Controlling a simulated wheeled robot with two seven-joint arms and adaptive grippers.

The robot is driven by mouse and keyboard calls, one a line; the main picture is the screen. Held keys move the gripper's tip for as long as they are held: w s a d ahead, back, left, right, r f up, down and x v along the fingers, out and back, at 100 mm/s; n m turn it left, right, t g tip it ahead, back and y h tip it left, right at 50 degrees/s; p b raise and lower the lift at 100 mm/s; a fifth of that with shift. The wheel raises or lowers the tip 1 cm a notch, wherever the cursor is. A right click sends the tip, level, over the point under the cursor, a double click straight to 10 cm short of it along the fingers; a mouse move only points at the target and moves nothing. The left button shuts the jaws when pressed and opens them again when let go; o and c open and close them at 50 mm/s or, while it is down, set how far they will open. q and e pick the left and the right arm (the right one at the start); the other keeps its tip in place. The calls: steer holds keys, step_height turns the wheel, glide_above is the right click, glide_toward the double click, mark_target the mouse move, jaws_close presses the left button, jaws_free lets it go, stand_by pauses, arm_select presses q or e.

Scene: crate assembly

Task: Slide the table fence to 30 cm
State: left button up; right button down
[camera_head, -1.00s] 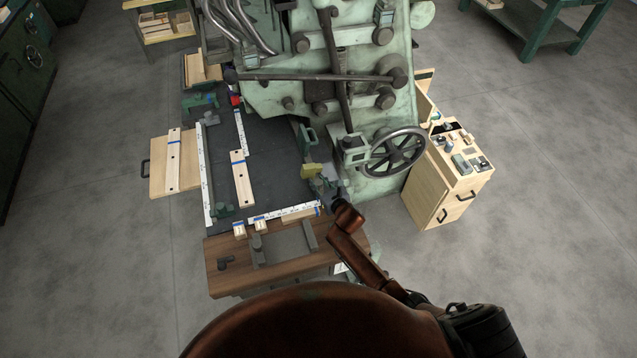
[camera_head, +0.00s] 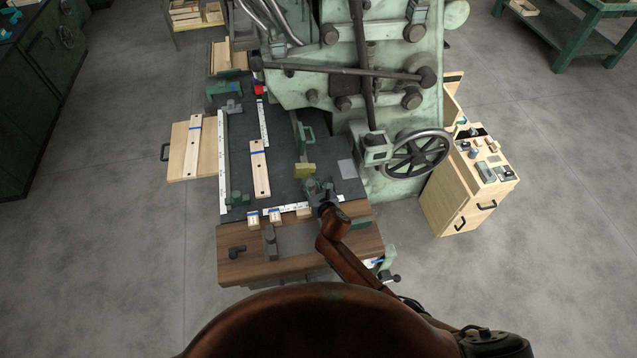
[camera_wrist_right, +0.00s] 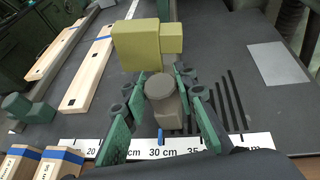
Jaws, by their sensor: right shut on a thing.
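My right gripper (camera_head: 319,188) is at the front of the machine table. In the right wrist view its green fingers (camera_wrist_right: 160,95) are shut around a grey, round-topped grip (camera_wrist_right: 162,108), which I take to be the table fence's. A yellow block (camera_wrist_right: 137,45) stands just beyond the grip and also shows in the head view (camera_head: 305,170). A white scale (camera_wrist_right: 110,147) runs along the table's front edge. A small blue mark (camera_wrist_right: 160,136) below the grip stands by the "30 cm" label; the exact tick is unclear. My left gripper is not in view.
Wooden strips (camera_head: 260,168) with blue bands lie left of the fence. Small blue-banded wooden blocks (camera_wrist_right: 60,163) sit at the scale's left part. A handwheel (camera_head: 417,155) and a wooden cabinet (camera_head: 450,205) stand to the right. A light grey patch (camera_wrist_right: 277,64) lies right of the fence.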

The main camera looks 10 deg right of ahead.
steer(key=shift+d+f, duration=0.1)
steer(key=shift+d, duration=0.1)
steer(key=c, duration=1.9)
jaws_free()
steer(key=o, duration=0.3)
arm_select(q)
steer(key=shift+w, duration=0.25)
arm_select(e)
steer(key=shift+o, duration=0.4)
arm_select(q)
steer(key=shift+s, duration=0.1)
arm_select(e)
steer(key=shift+s+d+r, duration=0.1)
steer(key=shift+s+r, duration=0.05)
steer(key=shift+r, duration=0.05)
steer(key=v, duration=1.1)
steer(key=shift+s, duration=0.25)
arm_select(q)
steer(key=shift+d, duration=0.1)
